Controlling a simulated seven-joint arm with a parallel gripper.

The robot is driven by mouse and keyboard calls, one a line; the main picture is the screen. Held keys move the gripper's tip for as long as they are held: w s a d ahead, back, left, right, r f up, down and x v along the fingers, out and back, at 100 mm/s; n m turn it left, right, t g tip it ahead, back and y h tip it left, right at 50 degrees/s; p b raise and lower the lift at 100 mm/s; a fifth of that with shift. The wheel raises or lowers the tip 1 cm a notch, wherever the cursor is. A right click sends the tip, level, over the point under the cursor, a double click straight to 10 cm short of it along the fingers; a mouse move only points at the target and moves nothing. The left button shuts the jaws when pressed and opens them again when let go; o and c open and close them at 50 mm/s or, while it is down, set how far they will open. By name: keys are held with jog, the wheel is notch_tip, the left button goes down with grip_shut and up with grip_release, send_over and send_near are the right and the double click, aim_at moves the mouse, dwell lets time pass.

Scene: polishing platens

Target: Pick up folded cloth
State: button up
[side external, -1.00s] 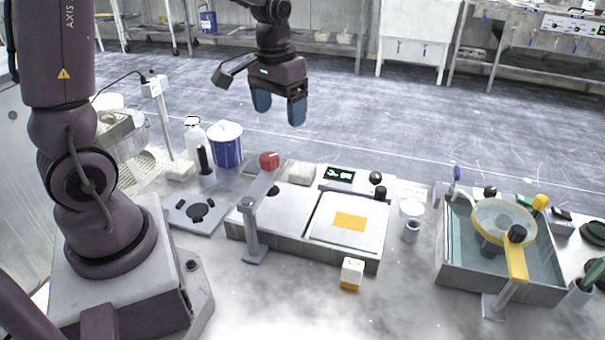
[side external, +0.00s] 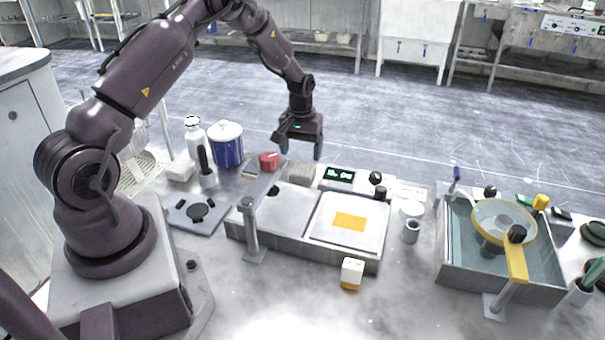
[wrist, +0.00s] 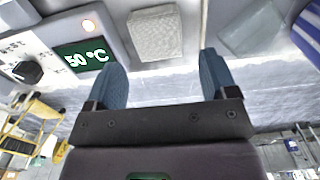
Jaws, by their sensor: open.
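The folded cloth (side external: 300,173) is a small light grey pad with a woven texture. It lies behind the platen unit, just left of the small display box, and it also shows at the top middle of the wrist view (wrist: 155,33). My gripper (side external: 301,153) is open and empty, above and slightly behind the cloth. In the wrist view its two blue fingers (wrist: 161,62) are spread, with the cloth lying beyond the tips and between their lines. I see no contact with the cloth.
The display box (side external: 340,176) with a green screen stands close right of the cloth. A red-topped post arm (side external: 268,163) is close left. The platen unit (side external: 308,238) lies in front. A blue-and-white tub (side external: 226,146) stands farther left, and a water tray (side external: 500,285) at right.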

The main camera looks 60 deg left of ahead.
aim_at(303, 169)
notch_tip(303, 169, down, 7)
jog(key=shift+w+d+r, duration=0.1)
jog(key=shift+w+r, duration=0.05)
jog(key=shift+r, duration=0.05)
dwell(0.3)
jog(key=c, duration=0.7)
